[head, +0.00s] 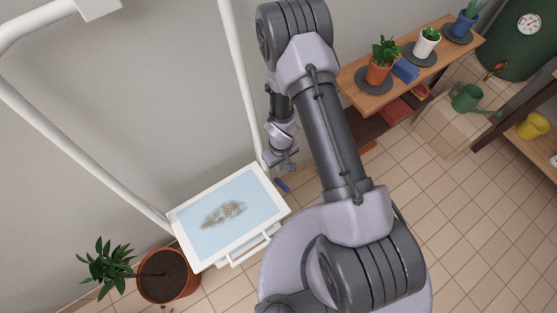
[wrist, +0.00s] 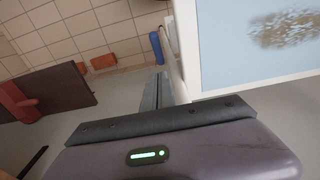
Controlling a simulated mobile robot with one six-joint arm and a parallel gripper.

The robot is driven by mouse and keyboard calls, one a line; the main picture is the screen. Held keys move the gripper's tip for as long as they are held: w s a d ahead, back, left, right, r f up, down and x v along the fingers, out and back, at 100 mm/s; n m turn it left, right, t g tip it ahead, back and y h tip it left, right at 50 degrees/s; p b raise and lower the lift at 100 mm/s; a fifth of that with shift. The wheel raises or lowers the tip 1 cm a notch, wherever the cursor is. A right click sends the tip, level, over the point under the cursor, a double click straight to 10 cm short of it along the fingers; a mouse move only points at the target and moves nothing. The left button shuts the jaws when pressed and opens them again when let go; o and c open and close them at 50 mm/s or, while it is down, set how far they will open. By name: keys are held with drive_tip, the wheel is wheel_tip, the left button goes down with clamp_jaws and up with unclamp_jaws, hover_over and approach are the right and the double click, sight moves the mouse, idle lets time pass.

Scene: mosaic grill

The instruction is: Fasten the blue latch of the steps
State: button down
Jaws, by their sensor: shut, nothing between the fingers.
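The steps have white tubular rails (head: 245,75) and a white-rimmed tread with a light blue top (head: 245,190) and a brown stain. The tread also fills the upper right of the wrist view (wrist: 225,70). The blue latch (head: 283,185) shows as a small bar at the tread's right side; in the wrist view the latch (wrist: 156,47) is a blue bar beside the white edge. My gripper (head: 285,166) is just above the latch in the head view.
A potted plant (head: 168,275) stands left of the steps. A wooden shelf (head: 410,65) with several pots is at the upper right. The grey wall is close behind the steps; tiled floor (head: 440,200) lies open at right.

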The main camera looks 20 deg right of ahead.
drive_tip(key=b, duration=0.7)
hover_over(283, 185)
drive_tip(key=w, duration=0.2)
drive_tip(key=f, duration=0.9)
drive_tip(key=shift+a, duration=0.4)
drive_tip(key=shift+s+d+f+b, duration=0.15)
drive_tip(key=shift+f+b, duration=0.2)
drive_tip(key=shift+b, duration=0.4)
drive_tip(key=s+b, duration=0.1)
drive_tip(key=b, duration=0.1)
drive_tip(key=f+b, duration=0.1)
drive_tip(key=b, duration=0.1)
drive_tip(key=shift+s+d+f+b, duration=0.2)
drive_tip(key=shift+s+f+b, duration=0.1)
drive_tip(key=shift+s+b, duration=0.1)
drive_tip(key=shift+r, duration=0.1)
